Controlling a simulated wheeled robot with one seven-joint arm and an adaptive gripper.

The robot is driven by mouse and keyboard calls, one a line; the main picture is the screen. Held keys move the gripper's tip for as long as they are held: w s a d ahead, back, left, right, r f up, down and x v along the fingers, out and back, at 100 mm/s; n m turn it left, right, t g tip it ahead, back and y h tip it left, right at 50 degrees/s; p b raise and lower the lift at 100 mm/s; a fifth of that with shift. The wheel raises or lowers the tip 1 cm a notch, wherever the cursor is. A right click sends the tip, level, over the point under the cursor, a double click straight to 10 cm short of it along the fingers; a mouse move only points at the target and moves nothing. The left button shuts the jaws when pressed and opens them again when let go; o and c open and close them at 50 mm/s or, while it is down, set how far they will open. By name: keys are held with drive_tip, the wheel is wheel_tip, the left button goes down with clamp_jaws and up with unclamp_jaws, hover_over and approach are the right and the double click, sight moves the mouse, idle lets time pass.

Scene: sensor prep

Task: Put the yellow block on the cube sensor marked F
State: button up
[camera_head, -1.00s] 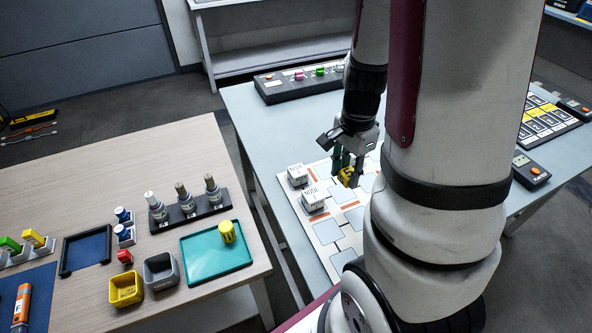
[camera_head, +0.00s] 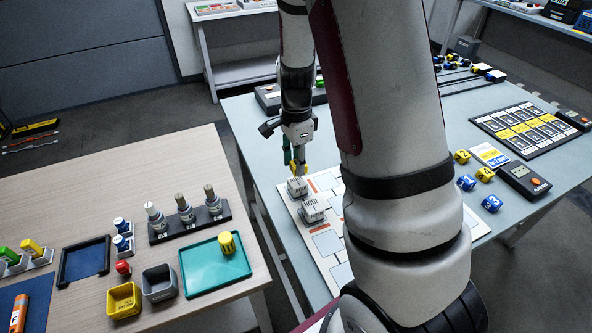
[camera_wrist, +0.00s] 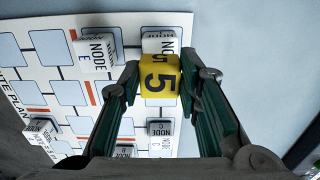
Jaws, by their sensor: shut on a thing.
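The yellow block (camera_wrist: 159,78), marked 5, is between the green fingers of my gripper (camera_wrist: 160,88) in the wrist view. My gripper is shut on it. In the head view my gripper (camera_head: 297,168) is just above the far-left white cube (camera_head: 297,187), and the block shows only as a bit of yellow. In the wrist view a white cube marked NODE (camera_wrist: 160,42) sits just beyond the block, its letter hidden. I cannot tell whether block and cube touch. The cube marked E (camera_wrist: 97,53) is to its left. No F can be read.
The cubes stand on a white plan board (camera_head: 328,243) with grey-blue squares. Cubes marked C (camera_wrist: 160,129) and B (camera_wrist: 123,152) are also there. Blue and yellow blocks (camera_head: 466,182) lie at the right. A teal tray (camera_head: 215,281) is on the wooden table.

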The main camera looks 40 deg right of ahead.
drive_tip(key=shift+f, duration=1.75)
drive_tip(key=shift+f, duration=0.1)
drive_tip(key=o, duration=1)
